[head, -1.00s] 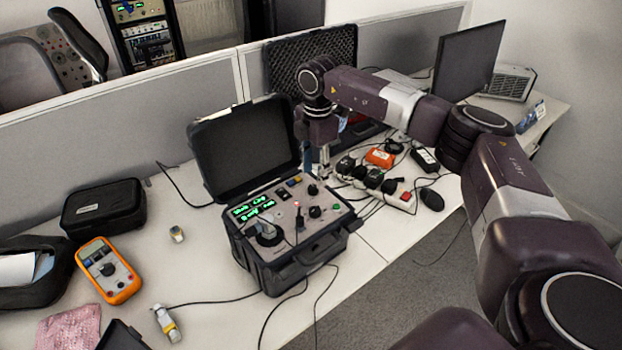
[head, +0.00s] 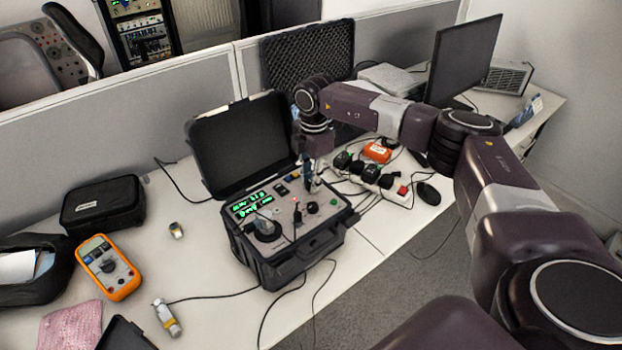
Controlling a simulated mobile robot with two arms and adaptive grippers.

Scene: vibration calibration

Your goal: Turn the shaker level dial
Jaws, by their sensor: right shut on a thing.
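The shaker controller is an open black case (head: 305,262) with a grey control panel, green lit displays (head: 250,204), switches and black knobs. My right gripper (head: 313,188) points down onto the panel's upper right part, shut on a small black dial there, which the fingers mostly hide. Another black knob (head: 313,207) sits just below the fingers, and a large round knob (head: 266,230) is at the panel's lower left. Dial markings are too small to read. My left gripper is not in view.
An orange multimeter (head: 108,267), a black pouch (head: 103,206) and a small metal cylinder (head: 176,230) lie left of the case. Cables and a power strip (head: 395,190) crowd its right side. A monitor (head: 464,62) stands at the back right.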

